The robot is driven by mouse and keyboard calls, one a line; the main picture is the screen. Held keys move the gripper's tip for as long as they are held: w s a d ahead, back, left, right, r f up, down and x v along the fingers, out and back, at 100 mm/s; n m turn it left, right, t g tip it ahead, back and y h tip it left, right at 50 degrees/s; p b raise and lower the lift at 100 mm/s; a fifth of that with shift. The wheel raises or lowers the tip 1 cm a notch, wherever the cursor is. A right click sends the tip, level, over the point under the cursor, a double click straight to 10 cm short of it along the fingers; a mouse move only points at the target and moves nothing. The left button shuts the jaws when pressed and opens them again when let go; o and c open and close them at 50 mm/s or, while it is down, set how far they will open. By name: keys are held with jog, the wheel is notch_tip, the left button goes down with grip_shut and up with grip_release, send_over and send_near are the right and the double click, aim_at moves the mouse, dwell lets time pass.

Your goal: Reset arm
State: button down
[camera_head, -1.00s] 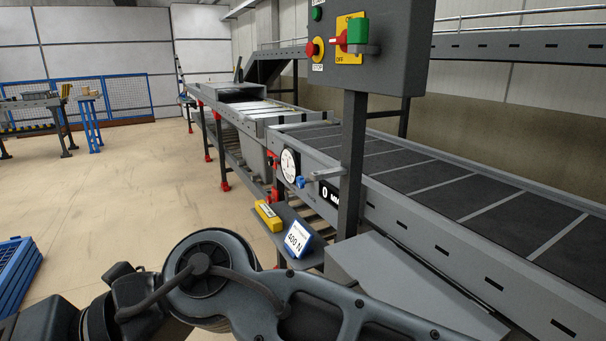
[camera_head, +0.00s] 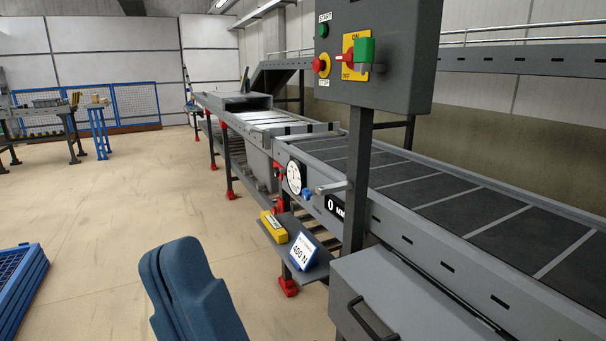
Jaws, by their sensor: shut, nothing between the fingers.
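My gripper is not in view. A dark blue, rounded, padded-looking part (camera_head: 195,290), which looks like a link of my arm, rises from the bottom edge of the head view, left of centre. Its lower end is cut off by the frame. It stands in front of the bare floor, left of the conveyor (camera_head: 400,225) in the picture, and no contact with anything shows.
A control box (camera_head: 385,90) with buttons and a switch hangs on a post before the conveyor. A shelf below holds a yellow block (camera_head: 273,227) and a "400 N" sign (camera_head: 302,250). A grey handled box (camera_head: 425,290) is lower right, blue crates (camera_head: 15,285) lower left. Floor (camera_head: 110,220) is open.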

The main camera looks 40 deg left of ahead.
jog(key=w+d+f+m+t+h+p, duration=0.1)
jog(key=w+d+f+m+t+h, duration=0.1)
jog(key=d+f+m+t+h, duration=0.75)
jog(key=w+d+f+m+t+h, duration=0.2)
jog(key=d+f+m+t+h, duration=0.5)
jog(key=d+m+t+h, duration=0.6)
jog(key=s+d+f+m+g+h, duration=0.2)
jog(key=s+d+f+g+h, duration=0.1)
jog(key=s+d, duration=0.4)
jog(key=s+d+f+m+g+h, duration=0.2)
jog(key=s+d+f+g+h, duration=0.2)
jog(key=s+d, duration=0.4)
notch_tip(320, 180, down, 2)
jog(key=shift+s+d+f+g+p, duration=0.15)
jog(key=shift+d+g+p, duration=0.3)
jog(key=shift+d+g, duration=0.3)
